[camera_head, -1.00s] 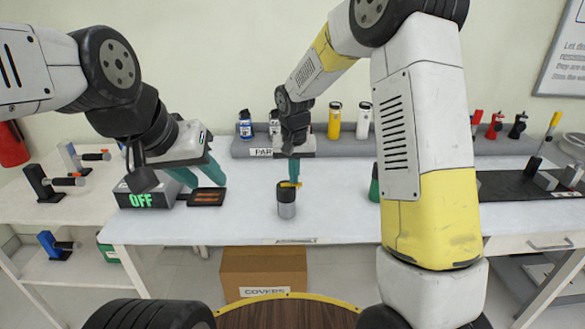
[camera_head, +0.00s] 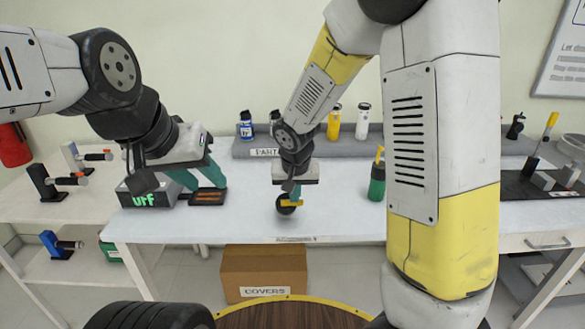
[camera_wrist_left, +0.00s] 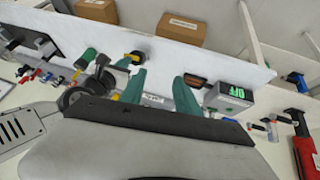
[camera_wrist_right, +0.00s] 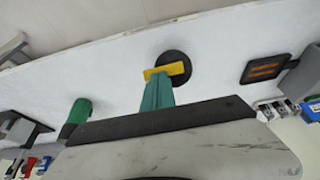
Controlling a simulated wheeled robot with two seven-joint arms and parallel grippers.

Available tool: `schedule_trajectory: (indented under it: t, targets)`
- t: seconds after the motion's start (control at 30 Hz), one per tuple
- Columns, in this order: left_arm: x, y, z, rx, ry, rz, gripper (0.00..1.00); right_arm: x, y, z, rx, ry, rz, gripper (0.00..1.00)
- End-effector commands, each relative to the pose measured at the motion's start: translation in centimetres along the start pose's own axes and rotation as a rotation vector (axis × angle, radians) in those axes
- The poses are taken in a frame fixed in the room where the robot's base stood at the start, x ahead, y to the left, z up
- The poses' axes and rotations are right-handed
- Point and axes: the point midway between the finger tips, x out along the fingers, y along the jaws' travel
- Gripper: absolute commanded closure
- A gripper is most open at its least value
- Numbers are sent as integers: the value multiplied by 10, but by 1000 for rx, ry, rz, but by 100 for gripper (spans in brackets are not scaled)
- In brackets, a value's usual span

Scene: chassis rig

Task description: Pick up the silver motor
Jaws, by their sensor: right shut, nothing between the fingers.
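The silver motor (camera_head: 284,209) is on the white table, mostly hidden by my right gripper (camera_head: 295,194). Its round black end and a yellow bar show; its silver side does not. It appears tipped over, black end towards the front. In the right wrist view the motor (camera_wrist_right: 178,60) is a black disc with the yellow bar across it. My right gripper's teal fingers are together, empty, with their tips at the yellow bar. My left gripper (camera_head: 208,178) is open and empty above the table's left part; its parted fingers also show in the left wrist view (camera_wrist_left: 160,82).
A box with a green sign (camera_head: 148,197) and a dark orange-lit panel (camera_head: 208,198) are at the table's left. A green cylinder (camera_head: 377,185) with a yellow top stands to the right. A grey rack (camera_head: 345,146) holds bottles behind. A covers carton (camera_head: 263,270) is below.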

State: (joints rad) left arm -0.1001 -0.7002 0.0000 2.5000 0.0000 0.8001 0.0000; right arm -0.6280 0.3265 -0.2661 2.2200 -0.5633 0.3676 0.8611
Motion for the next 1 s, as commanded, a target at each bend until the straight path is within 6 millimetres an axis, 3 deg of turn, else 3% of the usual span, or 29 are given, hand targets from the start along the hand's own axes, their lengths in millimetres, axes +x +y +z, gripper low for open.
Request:
schedule_trajectory:
  t: [0.33,0.5,0.53,0.77,1.0]
  targets:
    - [0,0,0,0,0,0,60,0,0,2,1,1,0,100]
    - [3,0,-5,60,-16,-10,27,0,0,2,1,1,0,100]
    - [4,0,-8,91,-24,-15,27,0,0,1,1,1,0,100]
    - [32,4,-44,577,-147,-44,27,0,0,1,1,1,0,100]
    - [84,17,-85,1215,-296,39,27,0,0,1,1,1,0,100]
